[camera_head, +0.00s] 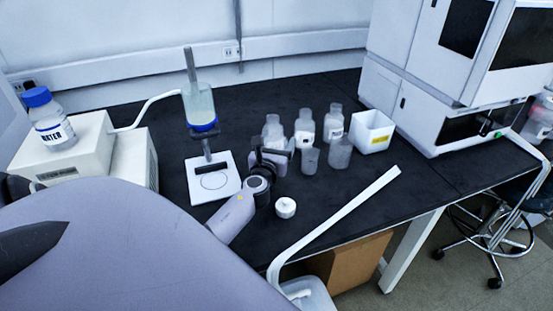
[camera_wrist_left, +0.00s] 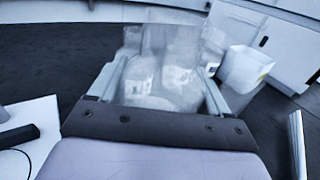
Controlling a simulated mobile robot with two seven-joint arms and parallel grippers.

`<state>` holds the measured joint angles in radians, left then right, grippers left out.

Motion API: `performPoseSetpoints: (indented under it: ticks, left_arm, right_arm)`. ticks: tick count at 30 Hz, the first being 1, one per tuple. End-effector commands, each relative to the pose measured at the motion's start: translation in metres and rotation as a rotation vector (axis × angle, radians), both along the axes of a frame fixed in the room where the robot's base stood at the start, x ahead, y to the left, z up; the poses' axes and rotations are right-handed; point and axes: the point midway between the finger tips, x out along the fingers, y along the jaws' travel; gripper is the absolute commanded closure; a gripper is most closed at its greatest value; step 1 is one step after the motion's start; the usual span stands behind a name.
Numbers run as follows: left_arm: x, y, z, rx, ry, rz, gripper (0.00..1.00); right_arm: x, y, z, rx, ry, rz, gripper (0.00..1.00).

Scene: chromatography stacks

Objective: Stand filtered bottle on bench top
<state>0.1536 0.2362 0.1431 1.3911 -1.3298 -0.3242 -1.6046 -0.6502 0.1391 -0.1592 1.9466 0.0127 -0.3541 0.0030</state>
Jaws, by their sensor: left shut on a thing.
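My left gripper (camera_head: 272,153) is shut on a clear bottle (camera_head: 272,128) with a white label, over the middle of the black bench top (camera_head: 255,100). In the left wrist view the bottle (camera_wrist_left: 150,88) appears upright between the two fingers of the left gripper (camera_wrist_left: 162,90). Its base is hidden by the gripper, so I cannot tell whether it touches the bench. Two similar labelled bottles stand just to its right, one nearer (camera_head: 305,128) and one farther (camera_head: 334,123). My right gripper is not in view.
A white cap (camera_head: 286,207) lies in front. A filter stand (camera_head: 212,180) is at left. A blue-capped water bottle (camera_head: 48,122) sits on a white box (camera_head: 80,150).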

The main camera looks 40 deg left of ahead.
Motion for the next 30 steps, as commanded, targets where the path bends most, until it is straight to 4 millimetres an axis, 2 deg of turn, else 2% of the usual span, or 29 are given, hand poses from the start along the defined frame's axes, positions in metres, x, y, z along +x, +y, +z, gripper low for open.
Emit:
performPoseSetpoints:
  ticks: [3,12,27,28,30]
  left_arm:
    - [0.000,0.000,-0.006,0.001,-0.003,0.001,0.65]
    - [0.001,0.001,-0.042,0.001,-0.003,0.001,0.65]
    - [0.000,0.000,-0.048,0.002,-0.004,0.000,0.65]
    - [0.000,0.000,-0.048,0.000,-0.001,0.000,0.16]
    - [0.000,0.000,-0.047,0.000,-0.001,0.000,0.00]
  right_arm:
    - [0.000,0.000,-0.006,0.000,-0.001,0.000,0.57]
    - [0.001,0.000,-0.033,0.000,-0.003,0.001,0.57]
    - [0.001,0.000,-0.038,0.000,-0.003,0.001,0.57]
    - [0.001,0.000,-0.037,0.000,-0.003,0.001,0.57]
    - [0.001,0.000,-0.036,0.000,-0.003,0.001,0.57]
